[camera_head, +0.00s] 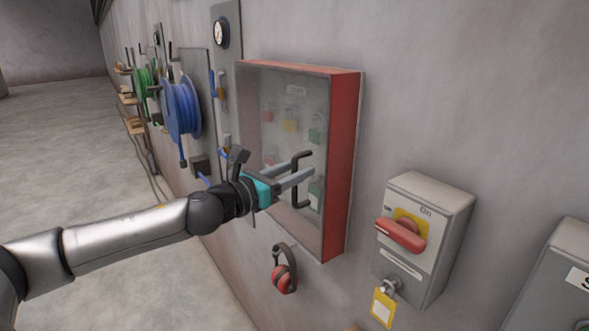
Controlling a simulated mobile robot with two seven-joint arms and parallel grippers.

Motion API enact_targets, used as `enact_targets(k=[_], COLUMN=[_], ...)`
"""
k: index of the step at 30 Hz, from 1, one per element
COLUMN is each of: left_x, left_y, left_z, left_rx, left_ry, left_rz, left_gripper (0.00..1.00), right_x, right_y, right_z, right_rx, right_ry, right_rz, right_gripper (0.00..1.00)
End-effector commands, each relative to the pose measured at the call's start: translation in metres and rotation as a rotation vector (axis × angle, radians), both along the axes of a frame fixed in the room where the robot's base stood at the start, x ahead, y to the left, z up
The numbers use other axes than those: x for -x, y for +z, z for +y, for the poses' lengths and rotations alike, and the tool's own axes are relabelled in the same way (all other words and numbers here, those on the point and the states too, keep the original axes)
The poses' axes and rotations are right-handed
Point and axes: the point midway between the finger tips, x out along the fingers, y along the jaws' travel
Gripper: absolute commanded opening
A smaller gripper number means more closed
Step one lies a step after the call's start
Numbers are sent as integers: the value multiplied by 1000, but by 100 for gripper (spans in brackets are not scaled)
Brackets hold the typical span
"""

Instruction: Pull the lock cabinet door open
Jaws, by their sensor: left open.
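The lock cabinet (343,165) is a red box on the grey wall. Its clear front door (262,110) looks closed, and colored padlocks show dimly behind it. A dark bar handle (298,190) stands on the right part of the door. My left gripper (308,174) is open, with its two grey fingers at the handle. The handle appears to lie between or just at the fingertips; I cannot tell whether they touch it. My right gripper is not in view.
A grey switch box (437,205) with a red handle and yellow tag is right of the cabinet. Red ear muffs (284,272) hang below it. A blue hose reel (182,108) is on the wall to the left. The floor at left is clear.

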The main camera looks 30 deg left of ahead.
Motion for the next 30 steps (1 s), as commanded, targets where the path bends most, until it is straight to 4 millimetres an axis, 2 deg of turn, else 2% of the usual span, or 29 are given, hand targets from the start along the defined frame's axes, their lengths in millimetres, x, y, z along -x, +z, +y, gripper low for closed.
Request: enact_targets(k=[8,20,30], left_x=[0,0,0], left_y=[0,0,0], left_z=[0,0,0], left_rx=[0,0,-1], left_ry=[0,0,0], left_rz=[0,0,0], left_gripper=[45,0,0], right_x=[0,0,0], right_y=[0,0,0], right_z=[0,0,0], right_rx=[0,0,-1], right_ry=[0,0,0], right_rz=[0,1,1], right_gripper=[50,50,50])
